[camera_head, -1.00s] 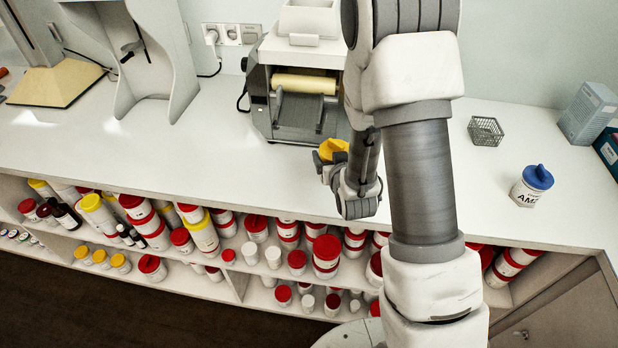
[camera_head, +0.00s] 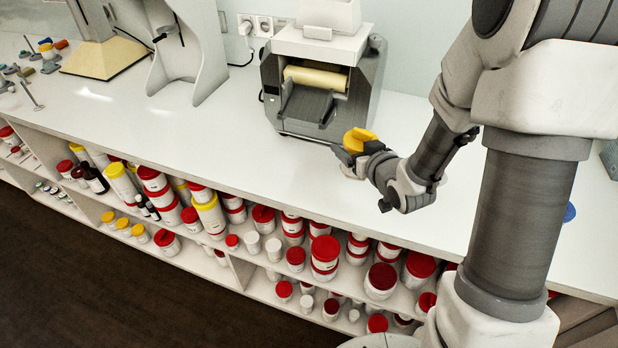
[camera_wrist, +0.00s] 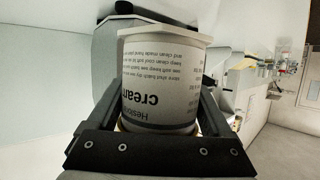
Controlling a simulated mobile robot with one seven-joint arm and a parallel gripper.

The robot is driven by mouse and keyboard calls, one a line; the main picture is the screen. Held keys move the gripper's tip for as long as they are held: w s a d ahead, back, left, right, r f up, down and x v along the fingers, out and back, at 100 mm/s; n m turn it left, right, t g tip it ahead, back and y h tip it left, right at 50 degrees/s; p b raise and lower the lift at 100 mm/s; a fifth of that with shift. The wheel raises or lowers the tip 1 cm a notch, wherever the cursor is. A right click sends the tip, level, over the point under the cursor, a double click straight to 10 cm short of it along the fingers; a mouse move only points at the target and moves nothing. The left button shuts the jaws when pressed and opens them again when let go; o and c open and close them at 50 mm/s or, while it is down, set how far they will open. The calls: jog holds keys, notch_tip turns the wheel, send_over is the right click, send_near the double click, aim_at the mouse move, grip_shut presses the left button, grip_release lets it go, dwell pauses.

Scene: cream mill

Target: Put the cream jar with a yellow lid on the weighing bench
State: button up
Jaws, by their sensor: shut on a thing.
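The cream jar with a yellow lid (camera_head: 358,139) is in my gripper (camera_head: 356,158), in front of the grey machine. In the head view mostly the yellow lid shows; the gripper hides the body. In the wrist view the white jar (camera_wrist: 158,85) sits between both fingers, its "cream" label upside down in the picture. My gripper (camera_wrist: 155,115) is shut on it. The jar is over the white bench top (camera_head: 225,125) near its front edge; I cannot tell the gap beneath it. Nothing shown names this bench as the weighing bench.
A grey machine with a cream roller (camera_head: 318,78) stands behind the jar. A pale stand (camera_head: 190,55) and small metal tools (camera_head: 30,88) are farther left. Shelves below hold several red-lidded (camera_head: 325,255) and yellow-lidded jars. Bench top between stand and machine is clear.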

aim_at(346, 148)
jog(key=shift+s+a+r+n+g+y+b, duration=0.5)
jog(key=shift+s+a+r+n+y+b, duration=0.25)
jog(key=shift+s+a+n+y, duration=0.35)
jog(key=shift+n+g+y, duration=0.3)
jog(key=shift+n+y, duration=0.1)
jog(key=shift+n, duration=0.2)
jog(key=w+a+f, duration=0.2)
jog(key=a, duration=0.1)
jog(key=w+a+f+b, duration=0.1)
jog(key=a+f, duration=0.1)
jog(key=a, duration=0.1)
jog(key=w+a+f+b, duration=0.1)
jog(key=w+a+f, duration=0.1)
jog(key=a, duration=0.1)
jog(key=shift+w+a+f, duration=0.3)
jog(key=shift+a, duration=0.1)
jog(key=shift+f+b, duration=0.45)
jog(key=shift+f, duration=1.45)
jog(key=shift+f, duration=0.1)
jog(key=shift+f+b, duration=0.15)
jog(key=shift+b, duration=0.15)
jog(key=o, duration=1.1)
